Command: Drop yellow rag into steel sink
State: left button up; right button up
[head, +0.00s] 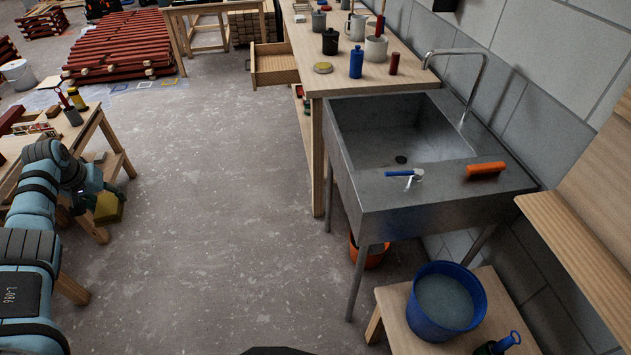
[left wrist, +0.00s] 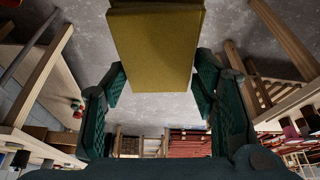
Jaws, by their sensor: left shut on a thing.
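The yellow rag (head: 108,208) hangs in my left gripper (head: 97,196) at the left of the head view, beside a wooden table and above the floor. In the left wrist view the rag (left wrist: 155,45) is a folded yellow block at the top, between the green fingers of the left gripper (left wrist: 158,85). The steel sink (head: 376,188) stands at the right in the head view, well apart from the rag. Its basin looks empty, with a dark drain in the bottom. My right gripper is not in view.
A blue brush (head: 404,174) and an orange block (head: 486,169) lie on the sink's front ledge. A blue bucket (head: 428,322) stands on a low wooden table in front. A workbench (head: 398,79) with cups and bottles adjoins the sink behind. The middle floor is clear.

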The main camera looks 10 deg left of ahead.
aim_at(385, 159)
jog(key=u, duration=0.5)
jog(key=k, duration=1.1)
jog(key=u, duration=0.5)
jog(key=i, duration=1.45)
jog(key=z, duration=0.9)
jog(key=i, duration=0.9)
jog(key=z, duration=1)
